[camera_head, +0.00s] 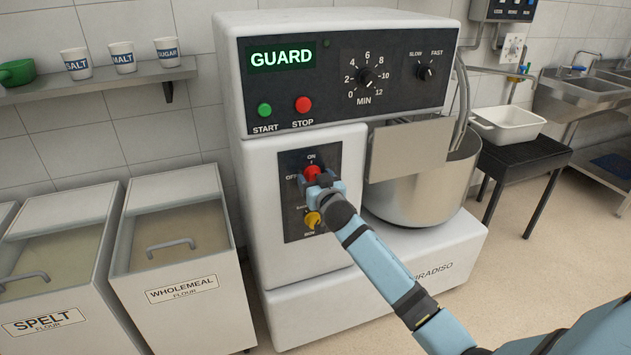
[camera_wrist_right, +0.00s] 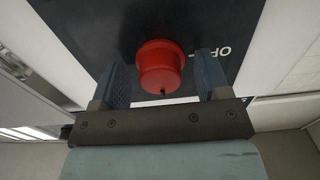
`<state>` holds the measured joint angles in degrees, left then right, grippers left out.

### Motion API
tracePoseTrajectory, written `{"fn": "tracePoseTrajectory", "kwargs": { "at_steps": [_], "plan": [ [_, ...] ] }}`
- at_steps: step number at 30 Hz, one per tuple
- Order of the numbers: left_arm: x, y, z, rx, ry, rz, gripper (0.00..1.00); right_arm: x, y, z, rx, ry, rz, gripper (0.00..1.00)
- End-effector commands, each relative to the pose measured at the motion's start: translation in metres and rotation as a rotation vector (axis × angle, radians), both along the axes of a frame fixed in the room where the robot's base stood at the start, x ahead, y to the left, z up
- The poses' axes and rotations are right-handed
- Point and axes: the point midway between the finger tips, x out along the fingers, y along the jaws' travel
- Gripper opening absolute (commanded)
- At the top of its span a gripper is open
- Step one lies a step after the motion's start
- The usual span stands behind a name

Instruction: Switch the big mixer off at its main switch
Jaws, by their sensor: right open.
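The big white mixer (camera_head: 300,226) stands in the middle of the head view. Its display (camera_head: 281,56) reads GUARD in green. On a dark plate on its front is the red main switch (camera_head: 312,173), with ON marked above it and OFF to its left. My right gripper (camera_head: 318,182) is at the red switch. In the right wrist view the red switch (camera_wrist_right: 160,66) stands between the two open fingers (camera_wrist_right: 163,88), with a visible gap on each side. My left gripper is not in view.
Flour bins (camera_head: 178,238) stand left of the mixer. A shelf (camera_head: 100,82) above them holds several small cups and a green pan. The steel bowl (camera_head: 425,190) is at the mixer's right. A black table (camera_head: 525,153) with a white tub (camera_head: 508,123) stands beyond it.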

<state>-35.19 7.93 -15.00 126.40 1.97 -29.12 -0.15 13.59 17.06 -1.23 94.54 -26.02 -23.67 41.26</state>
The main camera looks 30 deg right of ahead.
Motion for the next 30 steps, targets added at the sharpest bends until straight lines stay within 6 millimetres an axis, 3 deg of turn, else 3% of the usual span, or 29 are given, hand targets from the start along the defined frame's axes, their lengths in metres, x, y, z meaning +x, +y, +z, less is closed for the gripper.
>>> {"fn": "tracePoseTrajectory", "kwargs": {
  "at_steps": [7,12,14,23,30],
  "plan": [
    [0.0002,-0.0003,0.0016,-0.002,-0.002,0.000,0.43,0.0006,-0.0002,0.0000,0.000,0.000,0.000,0.69],
    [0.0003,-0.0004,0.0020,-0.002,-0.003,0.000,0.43,0.0004,-0.0003,0.0000,-0.001,0.000,0.000,0.30],
    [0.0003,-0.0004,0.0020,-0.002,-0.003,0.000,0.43,0.0004,-0.0003,0.0001,-0.001,0.000,0.000,0.21],
    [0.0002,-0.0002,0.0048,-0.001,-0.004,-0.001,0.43,0.0003,-0.0003,0.0008,-0.026,0.006,0.000,0.21],
    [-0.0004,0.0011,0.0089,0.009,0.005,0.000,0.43,0.0002,-0.0007,0.0026,-0.142,0.034,0.000,0.21]
  ]
}}
